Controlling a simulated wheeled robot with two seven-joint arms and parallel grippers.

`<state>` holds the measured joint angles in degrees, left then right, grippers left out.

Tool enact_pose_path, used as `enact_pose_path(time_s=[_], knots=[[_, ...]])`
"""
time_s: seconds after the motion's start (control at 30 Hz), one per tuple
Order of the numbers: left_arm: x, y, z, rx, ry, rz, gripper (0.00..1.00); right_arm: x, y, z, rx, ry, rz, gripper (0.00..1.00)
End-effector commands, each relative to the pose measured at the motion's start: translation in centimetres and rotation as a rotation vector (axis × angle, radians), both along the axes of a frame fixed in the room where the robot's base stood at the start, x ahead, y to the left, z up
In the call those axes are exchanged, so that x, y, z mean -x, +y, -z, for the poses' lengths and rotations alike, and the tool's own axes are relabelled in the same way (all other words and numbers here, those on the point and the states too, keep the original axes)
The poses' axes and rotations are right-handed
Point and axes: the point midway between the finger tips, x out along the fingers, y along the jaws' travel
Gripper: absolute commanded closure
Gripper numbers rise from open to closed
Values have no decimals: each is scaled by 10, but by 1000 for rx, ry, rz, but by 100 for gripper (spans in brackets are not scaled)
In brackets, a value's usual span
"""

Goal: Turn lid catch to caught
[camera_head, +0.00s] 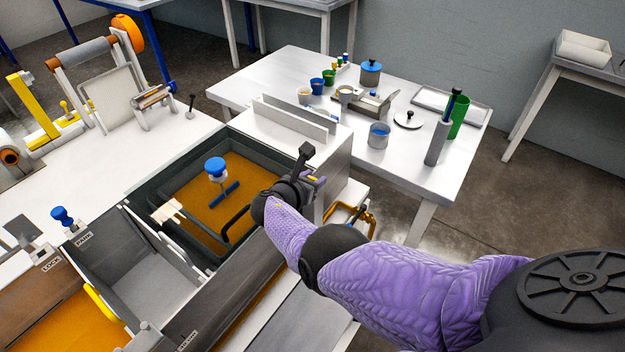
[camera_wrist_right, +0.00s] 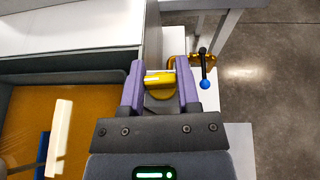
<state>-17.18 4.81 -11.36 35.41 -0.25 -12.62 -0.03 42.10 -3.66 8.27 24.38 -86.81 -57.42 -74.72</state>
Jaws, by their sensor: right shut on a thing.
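My right gripper (camera_head: 317,184) is at the outer right side of the bath. In the right wrist view its two purple fingers (camera_wrist_right: 160,68) are shut on a short yellow bar (camera_wrist_right: 159,79), which spans the gap between them. Which part is the lid catch, and whether this bar belongs to it, I cannot tell. Just right of the fingers is an orange bracket (camera_wrist_right: 203,59) with a black lever ending in a blue ball (camera_wrist_right: 205,84). The bracket also shows in the head view (camera_head: 369,221). My left gripper is out of view.
The bath (camera_head: 160,185) holds amber resin with a blue-knobbed part (camera_head: 215,168) standing in it. A blue knob (camera_head: 62,216) sits near the LOCK and PARK labels. A white table (camera_head: 300,65) with cups, pots and a green cylinder (camera_head: 459,116) stands behind my right arm.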

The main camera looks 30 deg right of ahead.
Motion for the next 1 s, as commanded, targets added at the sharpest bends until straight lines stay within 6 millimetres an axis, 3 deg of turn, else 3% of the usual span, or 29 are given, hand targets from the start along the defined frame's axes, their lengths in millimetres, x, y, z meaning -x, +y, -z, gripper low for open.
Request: enact_pose_path(time_s=[0.27,0.3,0.47,0.77,1.0], knots=[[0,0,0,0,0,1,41,-1,-1,-2,3,-4,0,100],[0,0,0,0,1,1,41,-1,-1,-2,3,-4,0,57],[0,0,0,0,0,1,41,-1,-1,-2,3,-4,0,24],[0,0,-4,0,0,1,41,1,2,-4,1,-2,-1,24],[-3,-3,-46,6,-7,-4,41,24,48,-30,-1,-2,-2,24]])
